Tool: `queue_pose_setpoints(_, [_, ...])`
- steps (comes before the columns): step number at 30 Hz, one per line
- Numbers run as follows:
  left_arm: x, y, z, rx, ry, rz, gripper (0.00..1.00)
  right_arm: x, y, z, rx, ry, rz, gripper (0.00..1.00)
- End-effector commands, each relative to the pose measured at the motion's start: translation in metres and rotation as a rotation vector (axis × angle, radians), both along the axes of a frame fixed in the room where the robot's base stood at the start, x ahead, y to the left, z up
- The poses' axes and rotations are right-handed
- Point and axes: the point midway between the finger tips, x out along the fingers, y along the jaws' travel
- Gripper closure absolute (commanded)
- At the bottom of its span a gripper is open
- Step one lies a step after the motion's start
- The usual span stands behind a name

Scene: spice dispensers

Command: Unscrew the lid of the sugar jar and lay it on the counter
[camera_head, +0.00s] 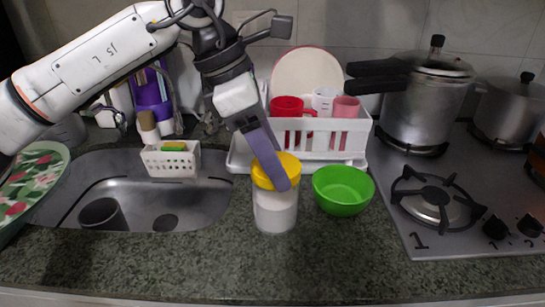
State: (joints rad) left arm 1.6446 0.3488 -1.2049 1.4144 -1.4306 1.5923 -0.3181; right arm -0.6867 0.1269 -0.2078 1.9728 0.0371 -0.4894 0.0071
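The sugar jar (275,212) stands upright on the counter in front of the dish rack, with a clear body and pale contents. Its yellow lid (288,162) sits on top of the jar. My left gripper (279,180) comes down from the upper left, tilted, and one grey-purple finger lies across the front of the lid. The other finger is hidden, so I cannot tell whether the grip is closed on the lid. My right gripper is not in view.
A green bowl (343,190) stands close to the right of the jar. Behind is a white dish rack (335,142) with cups. The sink (190,205) is at left, the stove (465,225) at right. The front counter (330,265) is clear.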

Motion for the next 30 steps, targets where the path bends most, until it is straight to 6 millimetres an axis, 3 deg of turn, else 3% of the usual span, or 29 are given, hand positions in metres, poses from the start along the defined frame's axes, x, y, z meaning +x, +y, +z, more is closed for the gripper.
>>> queue_pose_setpoints(4, [-0.001,0.0,-0.004,-0.002,-0.007,0.151,0.61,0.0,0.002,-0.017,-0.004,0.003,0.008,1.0])
queue_pose_setpoints(17, [-0.003,-0.002,-0.002,-0.002,-0.007,0.557,0.61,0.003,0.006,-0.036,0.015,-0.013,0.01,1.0])
queue_pose_setpoints(18, [-0.002,-0.002,0.001,-0.002,-0.006,0.571,0.41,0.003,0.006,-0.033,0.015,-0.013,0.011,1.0])
queue_pose_setpoints(21, [-0.002,-0.001,0.002,-0.002,-0.003,0.567,0.57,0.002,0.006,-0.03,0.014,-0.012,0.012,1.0])
queue_pose_setpoints(30, [-0.002,-0.001,0.005,-0.002,-0.002,0.566,0.57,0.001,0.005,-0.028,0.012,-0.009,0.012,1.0])
